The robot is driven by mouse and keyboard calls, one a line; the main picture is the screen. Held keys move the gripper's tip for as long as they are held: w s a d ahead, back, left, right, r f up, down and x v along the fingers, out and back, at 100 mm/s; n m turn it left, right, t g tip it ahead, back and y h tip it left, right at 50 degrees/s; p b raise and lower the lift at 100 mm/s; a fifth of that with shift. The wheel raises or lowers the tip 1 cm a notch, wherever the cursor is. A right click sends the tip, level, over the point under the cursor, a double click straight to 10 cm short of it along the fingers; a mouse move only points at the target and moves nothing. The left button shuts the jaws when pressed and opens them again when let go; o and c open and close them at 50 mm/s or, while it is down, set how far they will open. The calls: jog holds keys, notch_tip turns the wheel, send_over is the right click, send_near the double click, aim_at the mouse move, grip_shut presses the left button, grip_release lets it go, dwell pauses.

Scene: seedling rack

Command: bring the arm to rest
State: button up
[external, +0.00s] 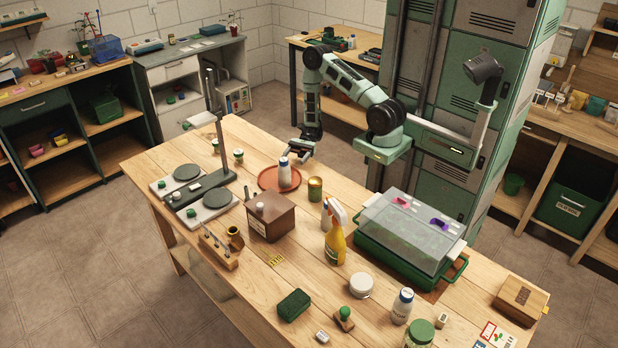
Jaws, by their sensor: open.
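My green arm (350,82) reaches left from its column, with the elbow raised and the forearm bent downward. My gripper (301,150) hangs at the end, pointing down near the table's back edge. It is open and nothing shows between its fingers.
Green lockers (480,65) stand behind my arm. The table's front left has bare wood.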

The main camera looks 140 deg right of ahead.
jog(key=a+r+n+g+y+p, duration=0.1)
jog(key=n, duration=0.1)
jog(key=a+r+n+g+y+p, duration=0.1)
jog(key=n, duration=0.1)
jog(key=a+r+n+g+y+p, duration=0.1)
jog(key=a+g, duration=0.1)
jog(key=shift+w+r+n+y, duration=0.3)
jog(key=shift+w+r+n, duration=0.05)
jog(key=shift+r+n, duration=0.05)
jog(key=w+a+r+n+g, duration=0.1)
jog(key=a+r+n+g, duration=0.1)
jog(key=a+n+g, duration=0.65)
jog(key=w+a+r+n+g, duration=0.25)
jog(key=a+n+g, duration=0.35)
jog(key=a, duration=0.6)
jog(key=s+a+r+n+t+h, duration=0.1)
jog(key=s+a+r+n+h, duration=0.2)
jog(key=a+n, duration=0.6)
jog(key=s+a+r+n+h+b, duration=0.1)
jog(key=s+a+r+n+h, duration=0.2)
jog(key=s+a+n+h, duration=0.3)
jog(key=s+a+n, duration=0.2)
jog(key=a+n, duration=0.1)
jog(key=shift+s+a+r+t+h, duration=0.15)
jog(key=shift+s+a+t+h, duration=0.15)
jog(key=shift+a+t+h, duration=0.1)
jog(key=shift+o, duration=0.4)
jog(key=shift+s+a+r+n, duration=0.15)
jog(key=shift+s+a+n, duration=0.05)
jog(key=shift+n, duration=0.25)
